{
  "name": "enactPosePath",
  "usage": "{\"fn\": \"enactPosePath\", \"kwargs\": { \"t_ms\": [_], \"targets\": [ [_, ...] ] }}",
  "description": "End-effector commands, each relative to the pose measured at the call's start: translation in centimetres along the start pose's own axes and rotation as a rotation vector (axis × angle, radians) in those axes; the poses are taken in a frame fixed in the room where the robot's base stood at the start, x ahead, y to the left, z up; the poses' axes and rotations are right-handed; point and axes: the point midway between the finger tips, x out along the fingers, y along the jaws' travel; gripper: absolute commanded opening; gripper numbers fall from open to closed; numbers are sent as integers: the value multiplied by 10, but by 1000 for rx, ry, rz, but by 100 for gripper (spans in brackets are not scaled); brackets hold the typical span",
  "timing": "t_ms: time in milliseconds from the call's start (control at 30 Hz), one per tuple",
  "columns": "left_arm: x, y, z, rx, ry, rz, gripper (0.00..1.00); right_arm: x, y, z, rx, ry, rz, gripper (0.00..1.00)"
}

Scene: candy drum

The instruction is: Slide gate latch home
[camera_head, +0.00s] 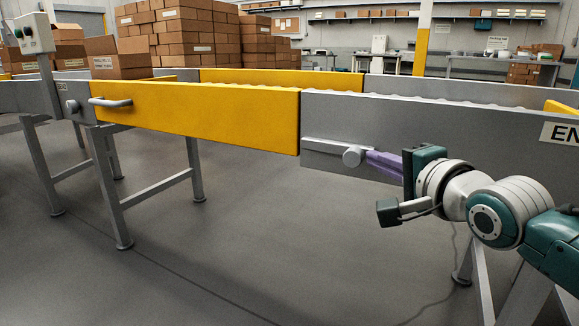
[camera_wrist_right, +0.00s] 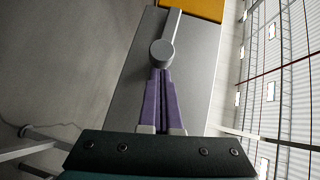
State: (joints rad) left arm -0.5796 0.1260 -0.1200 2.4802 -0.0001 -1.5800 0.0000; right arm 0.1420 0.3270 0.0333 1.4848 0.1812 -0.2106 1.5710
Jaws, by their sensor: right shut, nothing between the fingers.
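The yellow gate (camera_head: 215,112) lies along the conveyor side with a grey handle (camera_head: 110,102) at its left end. Its right end meets the grey side panel (camera_head: 440,125), with a narrow dark seam between them. The latch is a grey bar (camera_head: 325,147) with a round knob (camera_head: 352,157) on the grey panel. The bar's left end is near the seam; I cannot tell if it crosses. My right gripper (camera_head: 372,162), with purple fingers, is shut and empty, its tips at the knob's right side. The right wrist view shows the fingertips (camera_wrist_right: 160,72) against or very near the knob (camera_wrist_right: 162,52).
A cardboard box (camera_head: 120,66) sits on the conveyor at the left. A control box (camera_head: 33,33) stands on a post at far left. Stacked boxes (camera_head: 185,35) and workbenches stand behind. The floor in front of the gate is clear.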

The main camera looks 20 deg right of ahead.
Motion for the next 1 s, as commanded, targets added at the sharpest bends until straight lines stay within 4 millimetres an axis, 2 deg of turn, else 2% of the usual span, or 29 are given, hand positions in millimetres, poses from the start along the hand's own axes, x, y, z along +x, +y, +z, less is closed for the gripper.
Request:
{"fn": "enactPosePath", "kwargs": {
  "t_ms": [400, 700, 1000],
  "targets": [
    [1, 3, 0, -10, 1, 8, 0, 3, -1, 3, 1, 0, 0, 0],
    [1, 3, 0, -10, 1, 8, 0, 37, -10, 37, 6, 1, -1, 0],
    [1, 2, 0, -6, 1, 5, 0, 41, -11, 42, 0, -1, 2, 0]
  ]
}}
